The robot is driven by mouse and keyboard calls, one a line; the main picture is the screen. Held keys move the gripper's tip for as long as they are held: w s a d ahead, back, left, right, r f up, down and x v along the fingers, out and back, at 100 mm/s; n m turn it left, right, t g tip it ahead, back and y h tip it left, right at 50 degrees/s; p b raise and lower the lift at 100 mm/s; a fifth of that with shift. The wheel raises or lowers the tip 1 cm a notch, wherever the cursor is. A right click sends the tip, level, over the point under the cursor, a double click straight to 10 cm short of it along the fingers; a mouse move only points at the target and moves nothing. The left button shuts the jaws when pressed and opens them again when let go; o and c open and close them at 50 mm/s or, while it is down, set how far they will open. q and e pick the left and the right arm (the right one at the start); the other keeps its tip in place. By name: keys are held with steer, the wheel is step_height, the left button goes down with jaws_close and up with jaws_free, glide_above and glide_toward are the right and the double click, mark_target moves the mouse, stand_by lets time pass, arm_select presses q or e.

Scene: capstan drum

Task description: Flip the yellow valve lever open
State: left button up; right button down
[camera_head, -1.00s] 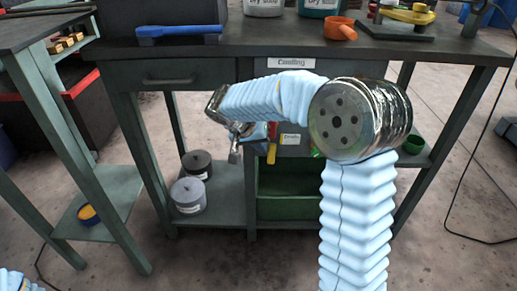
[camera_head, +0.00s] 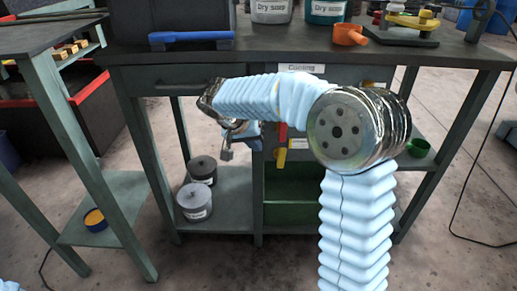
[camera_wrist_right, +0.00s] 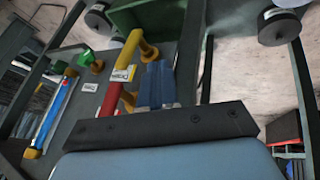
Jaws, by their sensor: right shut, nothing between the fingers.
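A bar, yellow at one end and red at the other, is on the dark panel under the bench; its yellow part (camera_head: 281,157) points down in the head view. In the right wrist view the yellow part (camera_wrist_right: 130,50) carries a white label and yellow mounts show beside it. I take this as the valve lever; how far it is turned I cannot tell. My right gripper (camera_wrist_right: 156,85) is shut and empty beside the bar, apart from it as far as I can tell. In the head view its fingers are partly hidden behind my wrist. My left gripper is out of view.
A blue bar (camera_wrist_right: 58,105) with a yellow end and a green fitting (camera_wrist_right: 84,58) are on the same panel. Grey cans (camera_head: 194,202) stand on the lower shelf by a green bin (camera_head: 292,214). An orange scoop (camera_head: 349,35) lies on the bench top.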

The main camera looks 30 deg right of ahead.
steer(key=w+v, duration=0.1)
steer(key=v, duration=0.6)
steer(key=shift+s+a, duration=0.35)
steer(key=shift+s, duration=0.05)
